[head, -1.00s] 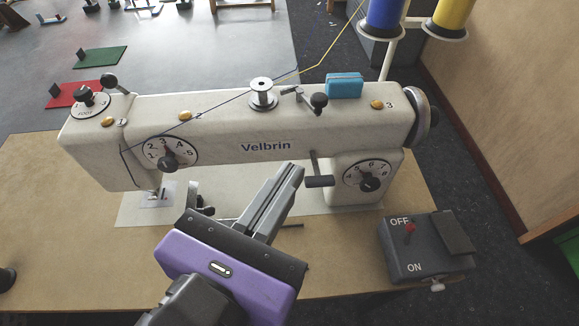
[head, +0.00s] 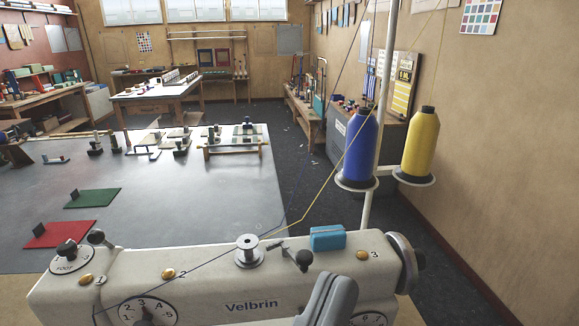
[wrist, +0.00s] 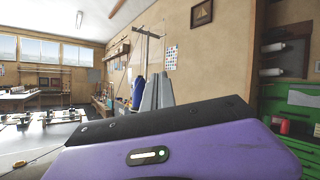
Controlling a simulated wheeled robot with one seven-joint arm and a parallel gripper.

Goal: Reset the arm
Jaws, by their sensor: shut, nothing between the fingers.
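My gripper (head: 338,284) shows at the bottom of the head view, its grey fingers pointing up in front of the sewing machine's right part. The rest of the arm is out of that view. In the wrist view the gripper (wrist: 157,86) stands upright behind its purple housing, fingers together and empty. The white Velbrin sewing machine (head: 215,282) fills the lower part of the head view; its lower half is cut off.
Blue (head: 359,147) and yellow (head: 420,141) thread cones stand on a thread stand behind the machine. A blue box (head: 327,238) sits on the machine's top. A large grey table (head: 200,205) lies beyond. The wrist view shows a green cabinet (wrist: 290,108) at right.

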